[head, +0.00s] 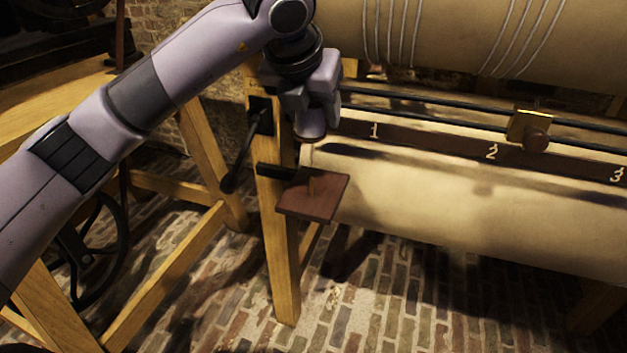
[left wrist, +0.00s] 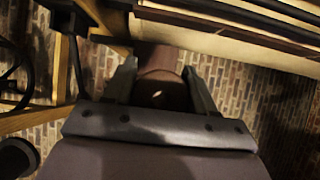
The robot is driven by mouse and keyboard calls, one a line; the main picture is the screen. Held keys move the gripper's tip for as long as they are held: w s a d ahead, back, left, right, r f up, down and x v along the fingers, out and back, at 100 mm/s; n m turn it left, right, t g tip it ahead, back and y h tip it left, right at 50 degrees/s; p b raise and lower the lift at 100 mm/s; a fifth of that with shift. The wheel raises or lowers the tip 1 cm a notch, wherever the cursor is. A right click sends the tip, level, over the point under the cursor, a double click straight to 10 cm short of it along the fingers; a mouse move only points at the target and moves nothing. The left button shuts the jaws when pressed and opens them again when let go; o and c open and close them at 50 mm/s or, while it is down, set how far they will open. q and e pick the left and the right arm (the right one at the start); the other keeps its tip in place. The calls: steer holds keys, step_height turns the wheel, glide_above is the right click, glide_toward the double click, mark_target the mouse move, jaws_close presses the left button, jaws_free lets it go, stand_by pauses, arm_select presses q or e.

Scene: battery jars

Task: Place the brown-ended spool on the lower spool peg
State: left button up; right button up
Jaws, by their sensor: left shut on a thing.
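My left gripper (head: 312,122) points down above the small brown square shelf (head: 315,208) on the wooden post. In the left wrist view my left gripper (left wrist: 160,88) is shut on the spool, whose round brown end (left wrist: 158,92) shows between the two fingers. In the head view the spool is mostly hidden by the gripper. The spool is apart from the shelf, with a gap below it. The shelf shows partly behind the spool in the left wrist view (left wrist: 155,56). My right gripper is not in view.
A wooden post (head: 277,240) with a dark crank handle (head: 240,155) stands left of the shelf. A large pale cylinder (head: 470,205) lies to the right, below a dark rail numbered 1 to 3 with a brass slider (head: 527,125). The brick floor is below.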

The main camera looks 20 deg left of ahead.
arm_select(q)
step_height(320, 180, down, 12)
steer(key=shift+r+b, duration=0.1)
steer(key=shift+b, duration=1.15)
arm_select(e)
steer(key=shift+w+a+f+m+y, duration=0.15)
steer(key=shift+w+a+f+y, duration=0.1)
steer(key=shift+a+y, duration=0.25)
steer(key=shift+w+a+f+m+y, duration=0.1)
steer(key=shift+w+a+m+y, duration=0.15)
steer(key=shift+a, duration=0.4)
arm_select(q)
steer(key=o, duration=1)
steer(key=shift+o, duration=0.2)
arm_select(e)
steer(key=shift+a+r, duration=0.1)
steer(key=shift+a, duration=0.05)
